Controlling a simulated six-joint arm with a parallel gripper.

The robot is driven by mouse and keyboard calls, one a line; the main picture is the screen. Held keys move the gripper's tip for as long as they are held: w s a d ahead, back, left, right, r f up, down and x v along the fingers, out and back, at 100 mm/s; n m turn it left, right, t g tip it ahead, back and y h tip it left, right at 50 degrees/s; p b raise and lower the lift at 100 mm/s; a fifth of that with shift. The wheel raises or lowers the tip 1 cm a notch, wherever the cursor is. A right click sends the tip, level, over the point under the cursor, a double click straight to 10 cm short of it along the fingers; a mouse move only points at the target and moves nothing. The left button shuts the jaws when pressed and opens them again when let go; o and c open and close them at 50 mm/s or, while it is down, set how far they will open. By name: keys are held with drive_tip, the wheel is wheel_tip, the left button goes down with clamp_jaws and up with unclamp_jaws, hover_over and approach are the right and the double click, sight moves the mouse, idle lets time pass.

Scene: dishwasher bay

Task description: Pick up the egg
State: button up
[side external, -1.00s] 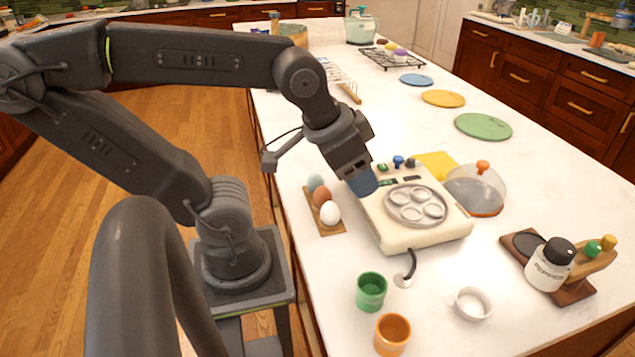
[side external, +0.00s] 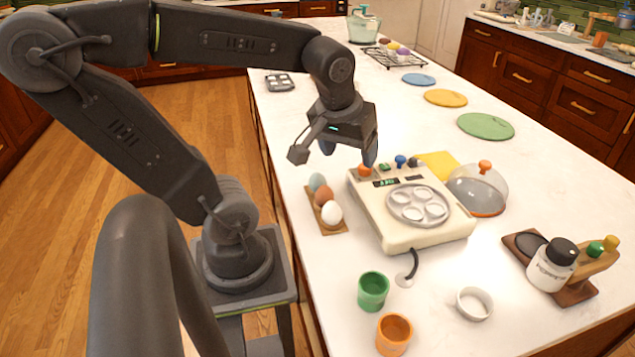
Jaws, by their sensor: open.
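Three eggs stand in a row on a small wooden holder (side external: 336,226) at the counter's left edge: a pale blue egg (side external: 317,181) at the back, a brown egg (side external: 324,195) in the middle and a white egg (side external: 331,213) in front. My gripper (side external: 348,160) is open and empty. It hangs above and behind the eggs, up and to their right in the picture, apart from them. Its right finger shows near the back edge of the cream egg cooker (side external: 403,236), which has a round plate with several cups.
A clear dome lid (side external: 478,190) with an orange knob stands right of the cooker. A green cup (side external: 372,290), an orange cup (side external: 393,334) and a white ring-shaped dish (side external: 474,303) are in front. A pepper jar (side external: 552,265) stands at right. Coloured discs lie behind on clear counter.

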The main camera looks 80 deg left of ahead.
sight(318, 177)
drive_tip(key=s+a+f+n+g, duration=0.2)
drive_tip(key=a+n+g, duration=0.1)
drive_tip(key=a+n, duration=0.65)
drive_tip(key=shift+y, duration=0.5)
drive_tip(key=x, duration=1.3)
drive_tip(key=shift+s+f, duration=0.25)
drive_tip(key=shift+c, duration=0.3)
drive_tip(key=c, duration=0.6)
